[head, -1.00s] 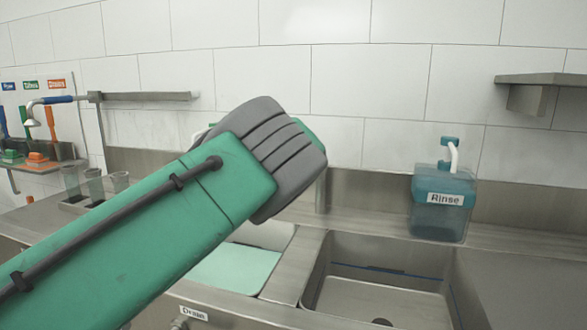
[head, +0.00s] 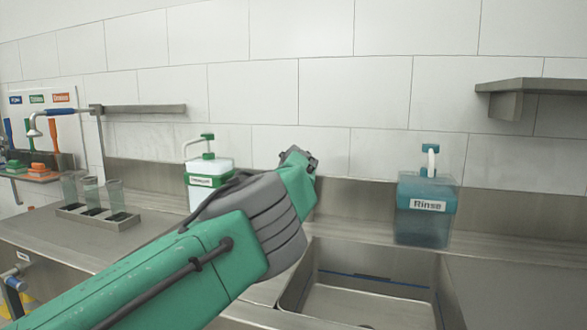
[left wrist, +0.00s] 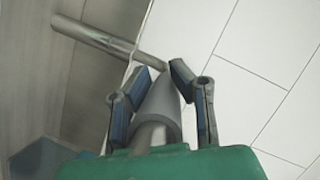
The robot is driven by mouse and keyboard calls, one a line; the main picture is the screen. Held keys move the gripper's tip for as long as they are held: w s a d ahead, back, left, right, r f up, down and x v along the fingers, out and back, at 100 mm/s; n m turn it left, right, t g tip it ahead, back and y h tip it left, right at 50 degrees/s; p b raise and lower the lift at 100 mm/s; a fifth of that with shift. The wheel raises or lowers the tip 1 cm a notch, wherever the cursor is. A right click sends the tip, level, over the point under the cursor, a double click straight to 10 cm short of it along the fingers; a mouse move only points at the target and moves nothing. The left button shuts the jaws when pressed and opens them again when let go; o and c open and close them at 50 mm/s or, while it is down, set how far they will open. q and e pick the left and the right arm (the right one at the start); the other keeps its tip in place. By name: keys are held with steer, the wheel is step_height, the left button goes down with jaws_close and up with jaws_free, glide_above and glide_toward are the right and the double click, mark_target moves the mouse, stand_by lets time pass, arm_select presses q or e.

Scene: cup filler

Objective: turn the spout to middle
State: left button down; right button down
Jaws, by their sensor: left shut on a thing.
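My left gripper (left wrist: 158,82) has its two dark blue-grey fingers on either side of a grey tapered cylinder, which looks like part of the spout (left wrist: 160,108), and is shut on it. A shiny metal pipe (left wrist: 105,38) runs from the upper left to near the fingertips. In the head view my green and grey left arm reaches to the middle, in front of the sink. The spout cannot be made out there, and the arm may hide it. My right gripper is not in view.
A sink basin (head: 365,300) lies right of my arm. The blue "Rinse" bottle (head: 425,212) stands behind it, under a wall shelf (head: 520,88). A green-topped dispenser (head: 208,175) is close behind my arm. A tray (head: 125,222) of clear cups stands at left.

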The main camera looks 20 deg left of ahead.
arm_select(q)
steer(key=shift+w+d+r+t, duration=0.15)
steer(key=shift+d+r+t, duration=0.25)
steer(key=shift+r, duration=0.5)
steer(key=c, duration=1.4)
jaws_free()
steer(key=shift+w, duration=0.1)
steer(key=shift+o, duration=1)
steer(key=shift+w+d+f, duration=0.1)
steer(key=shift+d+f, duration=0.1)
